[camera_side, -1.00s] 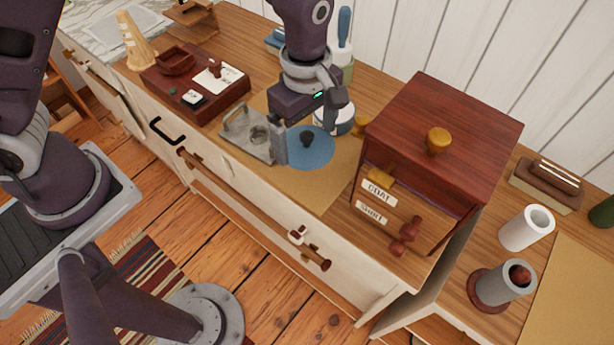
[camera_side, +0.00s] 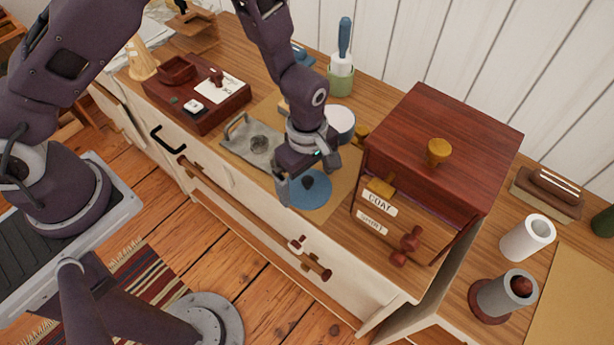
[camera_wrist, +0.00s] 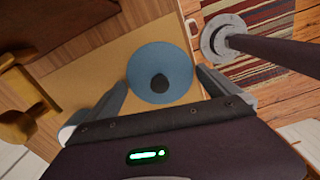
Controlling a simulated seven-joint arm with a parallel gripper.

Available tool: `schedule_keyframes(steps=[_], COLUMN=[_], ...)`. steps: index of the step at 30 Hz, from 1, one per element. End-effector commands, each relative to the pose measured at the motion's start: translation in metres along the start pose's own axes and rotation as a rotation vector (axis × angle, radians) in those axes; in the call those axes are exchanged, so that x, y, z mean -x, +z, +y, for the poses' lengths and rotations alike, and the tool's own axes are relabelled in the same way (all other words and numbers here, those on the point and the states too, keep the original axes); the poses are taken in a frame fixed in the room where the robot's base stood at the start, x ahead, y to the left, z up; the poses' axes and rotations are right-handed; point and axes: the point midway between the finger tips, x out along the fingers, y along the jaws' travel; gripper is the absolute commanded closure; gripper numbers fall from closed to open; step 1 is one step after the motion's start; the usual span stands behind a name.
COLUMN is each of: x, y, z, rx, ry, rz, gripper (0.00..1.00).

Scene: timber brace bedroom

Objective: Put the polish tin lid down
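The polish tin lid is a blue disc with a dark knob (camera_side: 311,189), low over or on the tan mat at the front of the cabinet top. I cannot tell whether it touches the mat. My gripper (camera_side: 307,183) points down over it. In the wrist view, the lid (camera_wrist: 160,58) is between the fingertips (camera_wrist: 161,76), one at each side of its rim, and the knob faces up. The round white-topped tin (camera_side: 341,119) stands behind my gripper, partly hidden.
A metal tray (camera_side: 238,146) lies left of the lid. A red-brown wooden box (camera_side: 470,130) with labelled front stands close on the right. A green cup (camera_side: 342,85) with a blue-handled brush stands behind.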

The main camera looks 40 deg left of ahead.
Motion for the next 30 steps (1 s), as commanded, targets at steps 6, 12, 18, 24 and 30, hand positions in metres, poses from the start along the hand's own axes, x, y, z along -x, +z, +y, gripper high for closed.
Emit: schedule_keyframes(steps=[6, 12, 18, 24, 30], x=[0.001, 0.034, 0.089, 0.119, 0.123], y=[0.000, 0.001, 0.001, 0.000, 0.000], z=[0.000, 0.001, 0.001, 0.000, 0.000], rx=[0.000, -0.002, -0.002, 0.000, 0.000], ry=[0.000, 0.005, 0.005, 0.002, -0.001], rz=[0.000, -0.001, -0.001, 0.000, 0.000], gripper=[0.00, 0.00, 0.00, 0.00, 0.00])
